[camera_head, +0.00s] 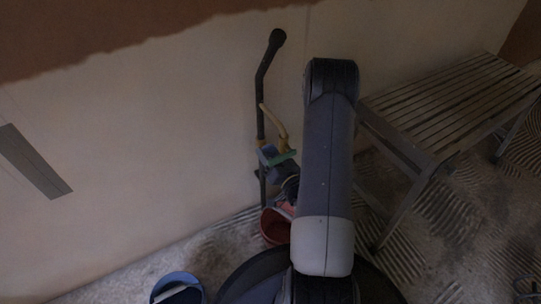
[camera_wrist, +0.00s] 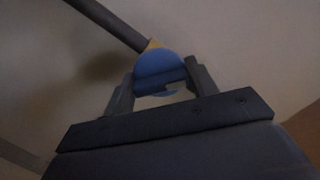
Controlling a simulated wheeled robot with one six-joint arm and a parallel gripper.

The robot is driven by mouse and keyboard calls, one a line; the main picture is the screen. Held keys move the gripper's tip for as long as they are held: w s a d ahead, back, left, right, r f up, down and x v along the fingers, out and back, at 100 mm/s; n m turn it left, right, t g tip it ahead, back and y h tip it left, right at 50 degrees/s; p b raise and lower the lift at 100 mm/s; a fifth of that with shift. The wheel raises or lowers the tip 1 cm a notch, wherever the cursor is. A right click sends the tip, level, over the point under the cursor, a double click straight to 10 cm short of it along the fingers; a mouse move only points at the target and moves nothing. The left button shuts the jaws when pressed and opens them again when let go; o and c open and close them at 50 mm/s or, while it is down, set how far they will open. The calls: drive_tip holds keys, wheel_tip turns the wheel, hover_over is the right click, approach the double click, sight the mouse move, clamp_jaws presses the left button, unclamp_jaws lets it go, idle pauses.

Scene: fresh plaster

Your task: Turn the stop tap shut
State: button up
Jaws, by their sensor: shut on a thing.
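The stop tap is on a dark upright pipe (camera_head: 261,110) against the plaster wall. My gripper (camera_wrist: 160,82) is shut on this blue handle. In the head view my gripper (camera_head: 285,170) is at the tap, partly hidden by my arm. A green piece shows beside it; I cannot tell what it belongs to.
A red bucket (camera_head: 274,226) stands on the floor below the tap. A blue bucket (camera_head: 178,285) stands at the bottom left. A slatted bench (camera_head: 455,105) stands to the right of my arm. A grey flat strip (camera_head: 35,163) is at the left. The lower wall left of the pipe is clear.

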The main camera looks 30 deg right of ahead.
drive_tip(key=m, duration=0.5)
drive_tip(key=shift+f+m, duration=0.1)
drive_tip(key=shift+m, duration=0.2)
drive_tip(key=m, duration=0.5)
drive_tip(key=shift+m, duration=0.3)
drive_tip(key=o, duration=0.9)
drive_tip(key=shift+s, duration=0.15)
drive_tip(key=s, duration=1)
drive_tip(key=shift+s+d, duration=0.15)
drive_tip(key=shift+s, duration=0.15)
drive_tip(key=w, duration=1.1)
drive_tip(key=shift+a, duration=0.2)
